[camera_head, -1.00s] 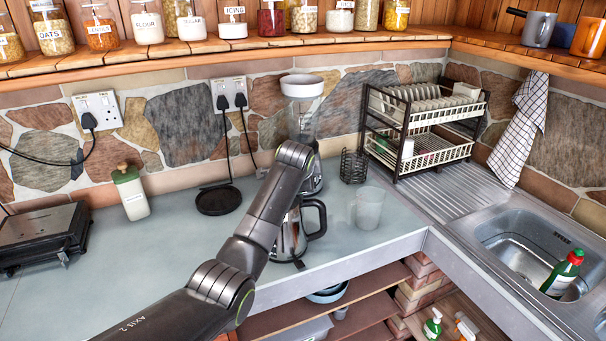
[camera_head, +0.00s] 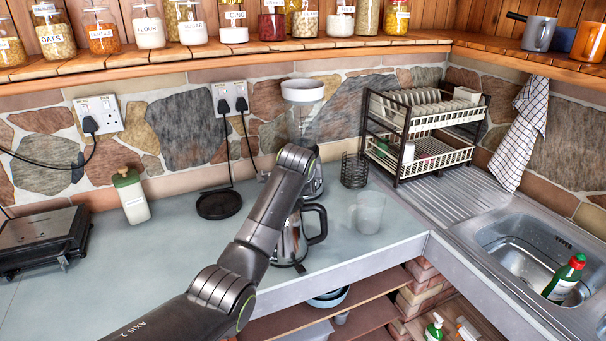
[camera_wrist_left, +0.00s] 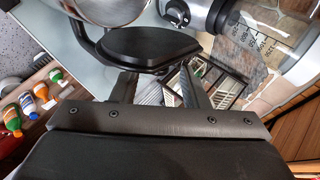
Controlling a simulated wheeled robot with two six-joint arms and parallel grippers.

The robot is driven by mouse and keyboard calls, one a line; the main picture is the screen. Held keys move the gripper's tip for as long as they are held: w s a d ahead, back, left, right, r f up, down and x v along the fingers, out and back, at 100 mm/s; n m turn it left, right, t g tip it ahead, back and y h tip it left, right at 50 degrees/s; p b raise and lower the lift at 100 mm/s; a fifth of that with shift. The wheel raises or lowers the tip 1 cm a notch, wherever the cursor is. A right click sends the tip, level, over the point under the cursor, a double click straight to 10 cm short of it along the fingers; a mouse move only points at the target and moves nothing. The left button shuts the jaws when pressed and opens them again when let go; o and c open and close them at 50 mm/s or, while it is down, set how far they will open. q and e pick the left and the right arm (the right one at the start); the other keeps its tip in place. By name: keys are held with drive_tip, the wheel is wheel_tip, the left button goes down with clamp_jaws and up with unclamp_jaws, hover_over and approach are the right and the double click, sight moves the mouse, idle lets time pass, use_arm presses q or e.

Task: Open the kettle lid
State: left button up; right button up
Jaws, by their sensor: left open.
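The steel kettle (camera_head: 289,247) stands on the grey counter, with its black handle (camera_head: 321,222) to the right. My left arm crosses in front of it and hides its upper part, so I cannot see the lid in the head view. My right gripper is not in view.
A clear jug (camera_head: 369,213) stands right of the kettle, and a blender (camera_head: 303,92) behind it. A round black base (camera_head: 218,204) and a white bottle (camera_head: 132,196) are to the left. The dish rack (camera_head: 425,125) and sink (camera_head: 535,250) are to the right.

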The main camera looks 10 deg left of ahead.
use_arm(q)
drive_tip(key=b+v, duration=0.4)
drive_tip(key=v, duration=1.3)
drive_tip(key=shift+b, duration=0.3)
drive_tip(key=shift+f, duration=0.1)
